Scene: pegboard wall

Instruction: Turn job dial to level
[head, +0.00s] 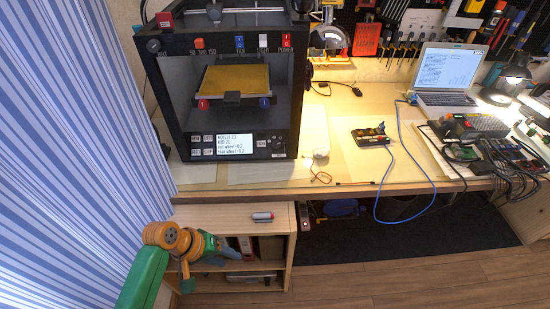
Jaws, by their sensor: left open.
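The 3D printer (227,100) is a black box standing on the workbench. A dark job dial (277,144) sits at the right of its lower front panel, beside the small lit display (235,143). The display seems to list nozzle, bed, red wheel and blue wheel values. The dial's setting is too small to read. My left gripper (205,264) is open and empty, low in front of the wooden shelf unit, well below and left of the dial. My right gripper is not in view.
The wooden shelf unit (285,216) stands under the bench, with a marker (262,216) on its top. A striped curtain (75,150) hangs at left. A laptop (447,72) and electronics lie to the right. The space before the printer panel looks free.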

